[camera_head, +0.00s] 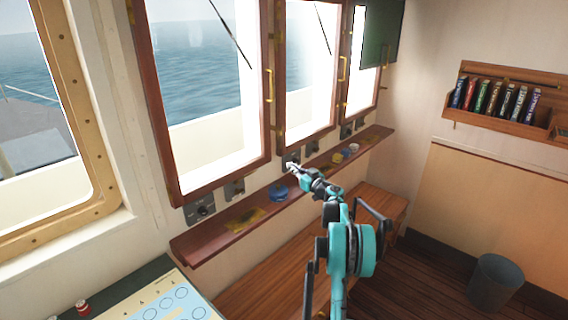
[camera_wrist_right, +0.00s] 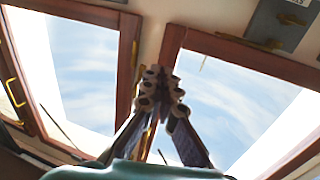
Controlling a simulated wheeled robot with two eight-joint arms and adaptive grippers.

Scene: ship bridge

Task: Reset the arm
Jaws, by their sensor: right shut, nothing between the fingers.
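My right arm, teal and black, reaches up from the bottom of the head view toward the window wall. Its gripper (camera_head: 291,167) is near the wall just above the brown shelf, with its tip close to a small switch plate. In the right wrist view the same gripper (camera_wrist_right: 162,88) has its fingers together, with nothing held between them. Behind it there are window frames and sky. My left gripper is in neither view.
The shelf (camera_head: 215,240) holds a blue round item (camera_head: 278,193), a yellow cloth (camera_head: 245,219) and small cups. Below is a wooden bench (camera_head: 262,282). A bin (camera_head: 496,282) stands on the floor at right. A bookshelf (camera_head: 497,115) hangs on the right wall. A chart table (camera_head: 150,298) is at lower left.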

